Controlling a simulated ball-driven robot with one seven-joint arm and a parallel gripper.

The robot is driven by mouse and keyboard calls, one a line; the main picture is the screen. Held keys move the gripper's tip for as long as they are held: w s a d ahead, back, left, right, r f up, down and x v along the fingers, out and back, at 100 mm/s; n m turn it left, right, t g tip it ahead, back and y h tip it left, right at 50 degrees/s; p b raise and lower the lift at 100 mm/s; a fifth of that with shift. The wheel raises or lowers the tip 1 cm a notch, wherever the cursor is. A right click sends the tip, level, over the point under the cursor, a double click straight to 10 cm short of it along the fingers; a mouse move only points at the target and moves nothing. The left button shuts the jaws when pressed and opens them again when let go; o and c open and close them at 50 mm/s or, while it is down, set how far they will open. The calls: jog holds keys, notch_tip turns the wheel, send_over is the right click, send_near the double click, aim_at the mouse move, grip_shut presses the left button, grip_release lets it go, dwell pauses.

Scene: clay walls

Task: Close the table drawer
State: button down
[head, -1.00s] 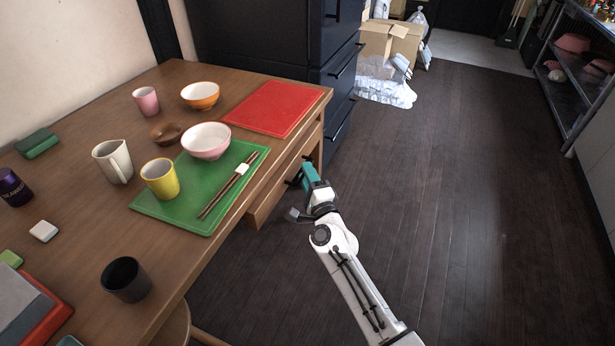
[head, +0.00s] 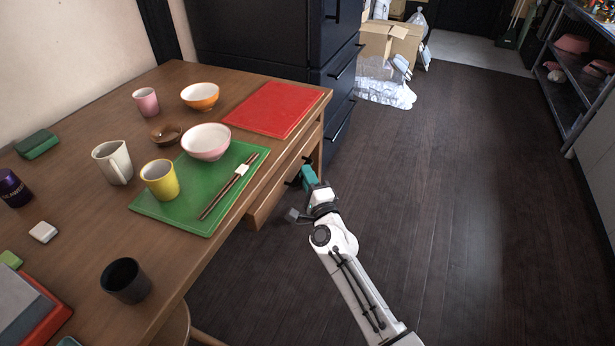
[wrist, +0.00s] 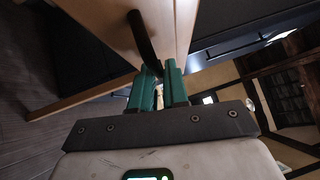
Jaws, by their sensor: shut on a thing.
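The wooden table (head: 215,262) has a drawer (head: 268,200) under its right edge. The drawer front stands a little out from the table side, and a narrow gap shows above it. My gripper (head: 306,176), with teal fingers, is at the drawer front in the head view. In the wrist view, the dark curved drawer handle (wrist: 143,36) runs down from the pale wooden drawer front (wrist: 176,28) to between the teal fingers of my gripper (wrist: 160,82). The fingers are shut on the handle. The drawer's inside is hidden.
A green mat (head: 180,212) with bowl, yellow cup and chopsticks lies near the table edge, above the drawer. A red mat (head: 270,105) lies behind it. A dark cabinet (head: 335,85) stands past the table's far end. The floor (head: 450,210) to the right is clear.

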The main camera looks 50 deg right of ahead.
aim_at(292, 173)
jog(key=shift+w+a, duration=0.3)
jog(key=shift+w, duration=0.45)
jog(key=shift+w+a, duration=0.25)
jog(key=shift+w, duration=0.45)
jog(key=shift+w+a, duration=0.3)
jog(key=shift+w, duration=0.45)
jog(key=c, duration=1.2)
grip_release()
jog(key=shift+w, duration=0.15)
jog(key=p+v, duration=0.2)
jog(key=v, duration=0.8)
jog(key=shift+s, duration=0.4)
jog(key=shift+a, duration=0.1)
